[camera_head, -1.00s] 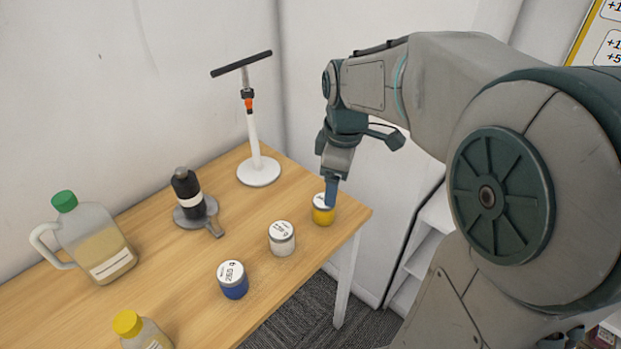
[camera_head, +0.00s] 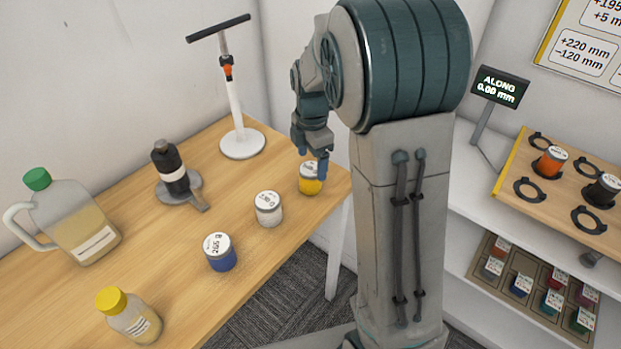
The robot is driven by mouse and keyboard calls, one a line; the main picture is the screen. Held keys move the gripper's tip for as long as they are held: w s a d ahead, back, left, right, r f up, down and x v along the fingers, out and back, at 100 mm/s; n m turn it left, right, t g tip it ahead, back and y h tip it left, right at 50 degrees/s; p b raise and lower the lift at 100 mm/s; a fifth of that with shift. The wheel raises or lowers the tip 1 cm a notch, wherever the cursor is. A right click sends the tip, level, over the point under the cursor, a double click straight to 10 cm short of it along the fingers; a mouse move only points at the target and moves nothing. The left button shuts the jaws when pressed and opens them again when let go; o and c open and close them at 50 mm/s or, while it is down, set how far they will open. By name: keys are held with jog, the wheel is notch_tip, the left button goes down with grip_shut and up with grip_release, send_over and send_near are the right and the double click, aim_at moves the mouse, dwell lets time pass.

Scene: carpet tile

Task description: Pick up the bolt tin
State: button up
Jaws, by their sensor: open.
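Three small tins with pale lids stand upright in a row along the table's right side. They are a yellow tin (camera_head: 310,186), a white tin (camera_head: 268,213) and a blue tin (camera_head: 221,260). I cannot read from the labels which is the bolt tin. My gripper (camera_head: 312,160) points down at the yellow tin, its fingers open. One finger overlaps the right part of the yellow lid in the picture. I cannot tell whether it touches the tin. The white and blue tins are clear of my gripper.
The wooden table (camera_head: 180,310) also holds a green-capped jug (camera_head: 70,215), a dark bottle (camera_head: 170,168), a yellow-capped bottle (camera_head: 132,318) and a white stand (camera_head: 238,120). At right, a shelf carries a ringed board (camera_head: 565,215) with tins and a tray (camera_head: 540,305) of several tins.

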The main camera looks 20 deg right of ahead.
aim_at(311, 168)
jog(key=shift+s+a+f, duration=0.1)
jog(key=shift+f, duration=1.4)
jog(key=shift+s+a+f, duration=0.1)
jog(key=shift+f, duration=1.35)
jog(key=c, duration=1.3)
